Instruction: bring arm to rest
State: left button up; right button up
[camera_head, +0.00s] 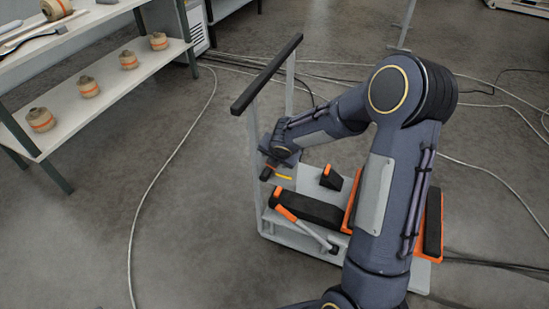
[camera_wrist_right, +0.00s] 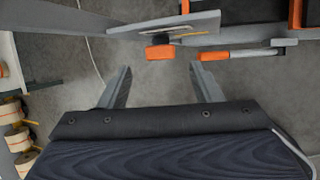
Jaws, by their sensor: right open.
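My right arm (camera_head: 400,180) reaches in from the lower right of the head view and bends over a grey cart (camera_head: 425,278). Its wrist end is beside the cart's upright, below the black handle bar (camera_head: 266,74). In the right wrist view my right gripper (camera_wrist_right: 160,86) is open, its two fingers apart with nothing between them. An orange-and-black piece (camera_wrist_right: 158,52) shows beyond the fingertips, apart from them. The fingertips are hard to make out in the head view. My left gripper is in neither view.
The cart carries an orange-handled tool (camera_head: 305,229) and a black-and-orange block (camera_head: 331,178); my arm hides part of its load. A shelf unit (camera_head: 110,85) with several tan-and-orange rolls stands at the left. Cables (camera_head: 150,185) cross the floor, which is otherwise open between shelf and cart.

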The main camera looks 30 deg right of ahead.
jog(key=s+d+r+m+p, duration=0.2)
jog(key=s+r+m+p, duration=0.2)
jog(key=s+r+m, duration=0.85)
jog(key=s+a+r+m+y+p, duration=0.2)
jog(key=s+a+r+m, duration=0.2)
jog(key=s+m, duration=0.3)
jog(key=s+a+r+m+y+p, duration=0.1)
jog(key=s+a+r+m, duration=0.4)
jog(key=s, duration=0.5)
jog(key=a+m+y, duration=0.1)
jog(key=m, duration=0.1)
jog(key=shift+s+r+m+y+p, duration=0.15)
jog(key=shift+r+m+y+p, duration=0.05)
jog(key=shift+m+y+p, duration=0.2)
